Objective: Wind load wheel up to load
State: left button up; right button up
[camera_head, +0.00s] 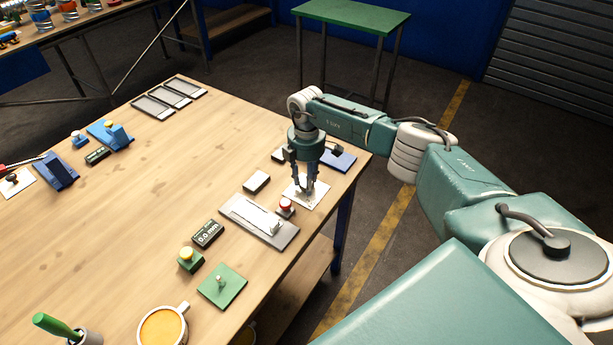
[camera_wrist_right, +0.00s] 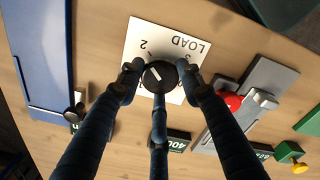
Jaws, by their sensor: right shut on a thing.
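The load wheel is a black round knob (camera_wrist_right: 160,75) with a white pointer line. It sits on a white plate (camera_wrist_right: 146,42) marked LOAD, with the numerals 2 and 3 readable; other marks are hidden by my fingers. The plate (camera_head: 318,189) lies near the table's right edge in the head view. My right gripper (camera_head: 305,188) reaches down over it from above. In the wrist view the fingers of my right gripper (camera_wrist_right: 160,78) are closed around the knob from several sides. The white line slants from upper left to lower right. My left gripper is not in view.
A red button (camera_head: 286,205) and a grey slide plate (camera_head: 260,222) are close beside the wheel. A display (camera_head: 207,232) reads 0.0 mm. Another display (camera_wrist_right: 168,140), partly hidden, shows 400. A blue panel (camera_wrist_right: 40,60) is on the other side. The table's middle is clear.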

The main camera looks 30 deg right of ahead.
jog(key=m, duration=0.1)
jog(key=m+p, duration=0.2)
jog(key=m, duration=0.1)
jog(key=shift+d+r, duration=0.1)
jog(key=shift+r, duration=0.15)
jog(key=shift+w+m+p, duration=0.1)
jog(key=shift+m+p, duration=0.75)
jog(key=shift+m, duration=0.35)
jog(key=shift+f, duration=0.1)
jog(key=o, duration=1.2)
notch_tip(320, 180, up, 12)
jog(key=shift+f, duration=0.1)
